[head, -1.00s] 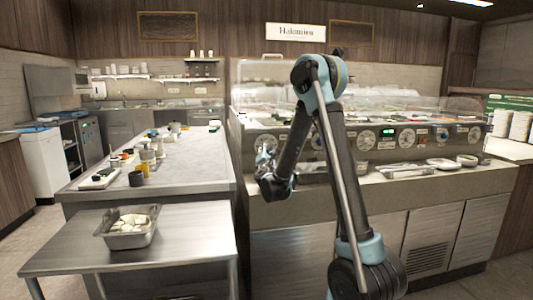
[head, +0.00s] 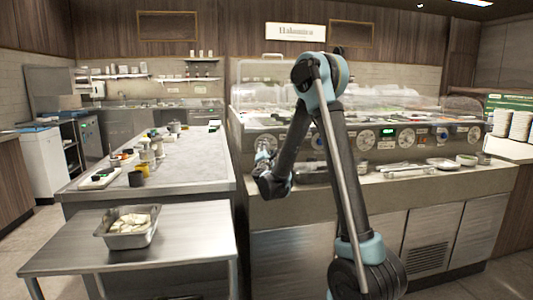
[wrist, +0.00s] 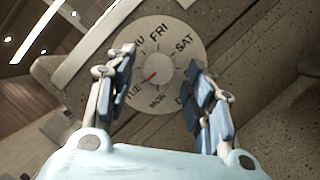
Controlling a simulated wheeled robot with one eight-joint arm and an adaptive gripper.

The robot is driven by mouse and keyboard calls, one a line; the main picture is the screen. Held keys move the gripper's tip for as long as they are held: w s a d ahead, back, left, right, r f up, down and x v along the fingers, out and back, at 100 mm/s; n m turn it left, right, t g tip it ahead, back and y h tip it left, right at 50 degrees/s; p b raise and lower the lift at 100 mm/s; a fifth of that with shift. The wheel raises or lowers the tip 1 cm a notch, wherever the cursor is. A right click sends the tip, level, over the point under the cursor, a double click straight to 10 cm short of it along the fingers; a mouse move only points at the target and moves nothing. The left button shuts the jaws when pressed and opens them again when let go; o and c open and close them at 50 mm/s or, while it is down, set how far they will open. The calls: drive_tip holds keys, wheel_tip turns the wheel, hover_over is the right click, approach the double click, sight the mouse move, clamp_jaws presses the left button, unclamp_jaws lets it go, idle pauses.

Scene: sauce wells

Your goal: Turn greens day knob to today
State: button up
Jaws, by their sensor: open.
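In the wrist view a round pale day dial (wrist: 182,42) faces me, with day names such as FRI, SAT, MON and TUE around it. Its grey knob (wrist: 159,69) is at the centre, with a red mark pointing to the lower left, toward TUE. My gripper (wrist: 158,80) is open, its two fingers on either side of the knob in the picture, with no visible contact. In the head view my gripper (head: 265,165) is at the left end of the counter front and partly hides the panel there. I cannot tell which dial is the greens one.
More dials (head: 367,139) line the counter front, with a small green display (head: 388,133) among them. Trays and bowls (head: 440,163) sit on the ledge below. Clear covers (head: 370,97) stand above. A steel table with a food pan (head: 128,240) is at left.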

drive_tip(key=v, duration=1.1)
drive_tip(key=shift+s+f, duration=0.15)
drive_tip(key=shift+s, duration=0.25)
